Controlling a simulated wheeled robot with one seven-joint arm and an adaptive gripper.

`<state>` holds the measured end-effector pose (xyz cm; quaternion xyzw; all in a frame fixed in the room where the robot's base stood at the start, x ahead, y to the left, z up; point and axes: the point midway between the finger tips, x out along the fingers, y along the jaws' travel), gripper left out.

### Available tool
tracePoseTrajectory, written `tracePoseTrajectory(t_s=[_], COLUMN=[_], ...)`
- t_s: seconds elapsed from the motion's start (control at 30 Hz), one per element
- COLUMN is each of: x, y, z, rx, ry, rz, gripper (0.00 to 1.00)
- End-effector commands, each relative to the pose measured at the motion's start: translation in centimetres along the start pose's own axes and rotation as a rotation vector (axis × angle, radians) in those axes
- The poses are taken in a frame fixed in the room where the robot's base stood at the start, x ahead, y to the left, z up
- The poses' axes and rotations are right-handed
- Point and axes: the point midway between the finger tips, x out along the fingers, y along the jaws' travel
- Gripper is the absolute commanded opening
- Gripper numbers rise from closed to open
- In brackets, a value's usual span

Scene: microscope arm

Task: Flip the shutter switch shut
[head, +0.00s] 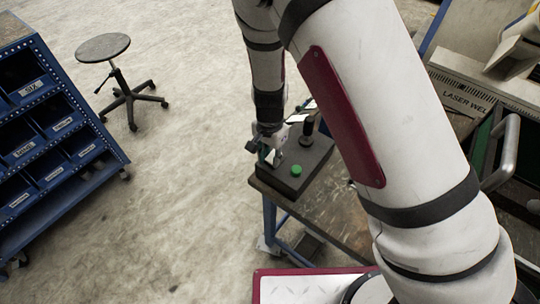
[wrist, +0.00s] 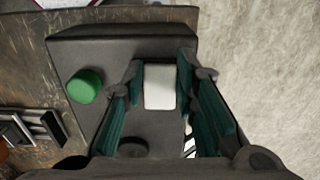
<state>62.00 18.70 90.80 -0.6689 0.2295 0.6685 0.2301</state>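A dark control box (head: 314,170) sits on the corner of a worn table. It carries a white switch piece, likely the shutter switch, which shows in the wrist view (wrist: 159,87) as a pale rectangular block. My gripper (head: 272,155) is over the left part of the box, pointing down. In the wrist view its two green-padded fingers (wrist: 160,78) are apart, one on each side of the white piece. Narrow dark gaps show between the pads and the piece; I cannot tell whether either touches. The switch's tilt is unclear from above.
A green button (head: 296,170) and a black upright knob (head: 307,132) stand on the box close to my gripper. The table (head: 345,215) ends just left of the box. A stool (head: 103,48) and blue bin rack (head: 50,140) stand apart on the left, with open floor between.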

Motion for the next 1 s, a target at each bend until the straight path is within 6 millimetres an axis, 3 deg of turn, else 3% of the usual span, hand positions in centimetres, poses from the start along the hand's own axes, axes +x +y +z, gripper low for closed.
tracePoseTrajectory(t_s=[0.3, 0.8, 1.0], x=[0.1, -0.1, -0.4], y=[-0.1, -0.1, 0.0], z=[-0.3, -1.3, -1.1], rx=[0.004, 0.005, 0.001], ry=[-0.027, -0.36, -0.401], rz=[-0.001, 0.0, 0.001], gripper=[0.0, 0.0, 0.0])
